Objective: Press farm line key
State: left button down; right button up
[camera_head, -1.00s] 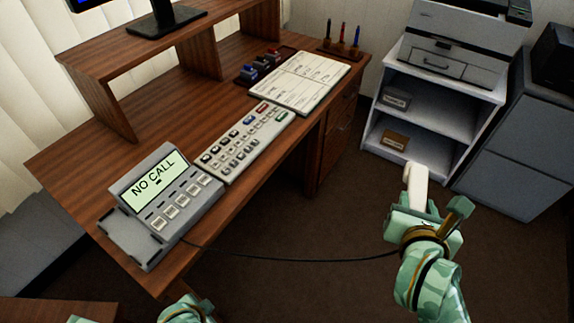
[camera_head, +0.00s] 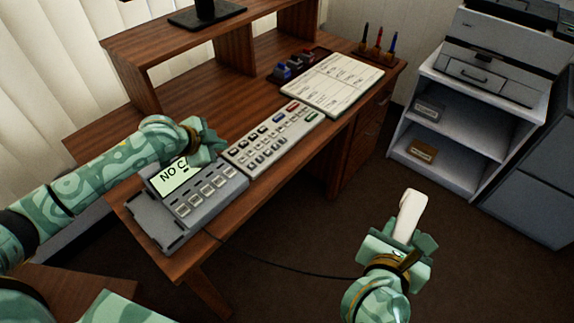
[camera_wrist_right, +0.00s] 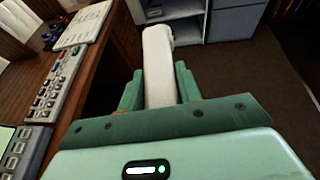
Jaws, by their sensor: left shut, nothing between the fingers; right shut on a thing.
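A grey desk phone (camera_head: 200,208) sits at the desk's near left corner, with a screen (camera_head: 176,179) partly hidden by my left gripper; "NO C" is readable. Below the screen is a row of line keys (camera_head: 212,191); their labels are too small to read. My left gripper (camera_head: 217,148) is shut and empty, over the phone's upper right edge; I cannot tell whether it touches. My right gripper (camera_head: 402,246) is shut on a white handset (camera_head: 410,212), held out in front of the desk. The handset also shows in the right wrist view (camera_wrist_right: 158,62), between the fingers.
A key panel (camera_head: 272,139) lies beside the phone, with a paper sheet (camera_head: 333,85) beyond it. A dark cord (camera_head: 275,268) hangs between phone and handset. A shelf unit with a printer (camera_head: 490,65) stands at right. Floor around the handset is clear.

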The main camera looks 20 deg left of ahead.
aim_at(227, 174)
pick_arm(q)
jog(key=shift+w+a+r, duration=0.15)
